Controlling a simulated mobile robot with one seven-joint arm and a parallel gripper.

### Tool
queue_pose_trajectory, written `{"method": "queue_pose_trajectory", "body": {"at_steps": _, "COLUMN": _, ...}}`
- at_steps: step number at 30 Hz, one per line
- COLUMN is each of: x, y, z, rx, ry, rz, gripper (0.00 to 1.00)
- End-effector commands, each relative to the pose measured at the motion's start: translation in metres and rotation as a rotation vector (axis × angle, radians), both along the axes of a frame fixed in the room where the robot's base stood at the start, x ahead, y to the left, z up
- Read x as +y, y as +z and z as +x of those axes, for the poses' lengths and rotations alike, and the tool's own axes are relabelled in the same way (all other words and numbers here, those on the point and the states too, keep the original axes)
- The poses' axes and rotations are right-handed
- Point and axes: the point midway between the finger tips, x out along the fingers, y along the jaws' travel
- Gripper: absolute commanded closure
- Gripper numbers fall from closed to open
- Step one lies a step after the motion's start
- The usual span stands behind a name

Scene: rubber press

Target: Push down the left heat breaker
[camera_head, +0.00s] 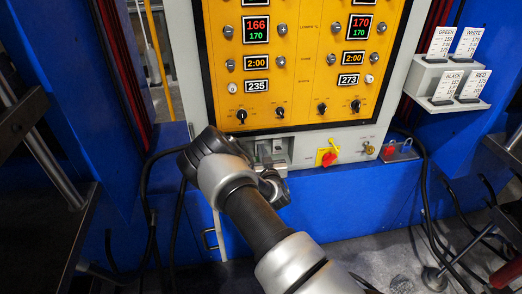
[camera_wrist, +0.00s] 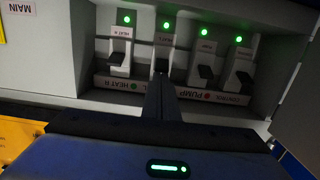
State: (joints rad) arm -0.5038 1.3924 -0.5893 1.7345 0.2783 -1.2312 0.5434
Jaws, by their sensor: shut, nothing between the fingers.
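The wrist view looks upside down into a grey breaker box (camera_wrist: 85,75) with several breakers in a row, each with a dark lever and a lit green lamp. The left heat breaker (camera_wrist: 163,50) is second from the picture's left, its label partly readable. My gripper (camera_wrist: 162,82) is shut and empty. Its fingers point at this breaker, with the tips at or just in front of its lever; contact cannot be told. The fingers hide part of the lower label strip. In the head view, the box (camera_head: 268,147) is partly covered by my wrist.
The right heat breaker (camera_wrist: 121,50) sits close on one side, the pump breaker (camera_wrist: 206,65) and control breaker (camera_wrist: 241,75) on the other. The box's side wall (camera_wrist: 300,95) is near. In the head view, a red-yellow rotary switch (camera_head: 327,156) lies right of the box, below the yellow panel (camera_head: 305,100).

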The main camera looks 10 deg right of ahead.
Motion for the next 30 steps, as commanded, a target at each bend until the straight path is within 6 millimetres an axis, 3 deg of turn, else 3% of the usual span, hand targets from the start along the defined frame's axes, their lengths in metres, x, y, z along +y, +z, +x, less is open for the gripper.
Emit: {"method": "queue_pose_trajectory", "body": {"at_steps": 30, "x": -0.001, "y": -0.015, "z": -0.006, "rx": -0.133, "ry": -0.002, "rz": 0.001, "gripper": 1.00}}
